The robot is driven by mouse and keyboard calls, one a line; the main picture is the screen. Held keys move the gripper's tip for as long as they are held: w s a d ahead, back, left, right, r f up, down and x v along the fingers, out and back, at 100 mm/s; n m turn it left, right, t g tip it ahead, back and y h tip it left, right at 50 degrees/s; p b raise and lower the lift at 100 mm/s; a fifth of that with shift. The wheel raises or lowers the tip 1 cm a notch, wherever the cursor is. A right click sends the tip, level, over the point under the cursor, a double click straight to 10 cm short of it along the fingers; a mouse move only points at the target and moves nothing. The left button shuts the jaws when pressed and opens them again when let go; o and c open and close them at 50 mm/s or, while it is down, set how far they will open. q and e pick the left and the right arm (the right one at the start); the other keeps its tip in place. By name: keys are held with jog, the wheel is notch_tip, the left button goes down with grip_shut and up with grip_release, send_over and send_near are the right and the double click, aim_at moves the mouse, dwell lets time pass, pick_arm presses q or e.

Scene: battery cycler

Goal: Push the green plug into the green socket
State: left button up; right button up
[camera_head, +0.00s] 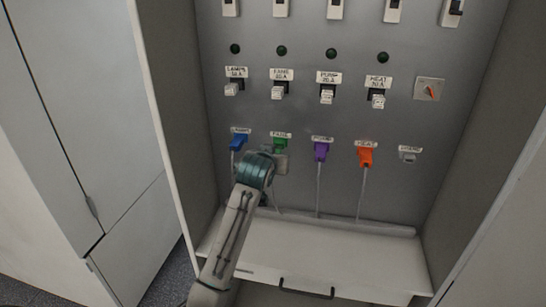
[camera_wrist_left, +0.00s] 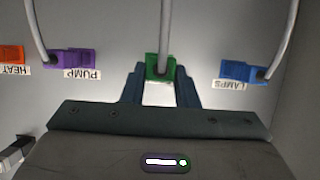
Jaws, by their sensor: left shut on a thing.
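The green plug (camera_head: 279,144) is at the panel under the second label, between the blue and purple plugs. In the left wrist view the green plug (camera_wrist_left: 158,66) sits between the two fingers of my left gripper (camera_wrist_left: 160,86), which is shut on it. The plug's cable runs up out of that picture. In the head view my left gripper (camera_head: 280,163) is at the plug, partly hidden by its own wrist. The green socket is hidden behind the plug, and I cannot tell how deep the plug sits. My right gripper is not in view.
The blue plug (camera_head: 239,142) is close on the left, and the purple plug (camera_head: 321,150) and orange plug (camera_head: 365,156) are to the right, with hanging cables. Switches (camera_head: 279,90) line the panel above. A shelf (camera_head: 330,256) lies below, and side walls bound the cabinet.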

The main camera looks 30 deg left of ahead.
pick_arm(q)
jog(key=shift+p, duration=0.8)
dwell(0.6)
jog(key=shift+w+a, duration=0.2)
jog(key=shift+w, duration=0.6)
dwell(0.9)
jog(key=shift+p, duration=0.55)
jog(key=shift+w+a, duration=0.15)
jog(key=shift+w, duration=0.6)
dwell(0.7)
jog(key=o, duration=1)
jog(key=shift+s, duration=0.1)
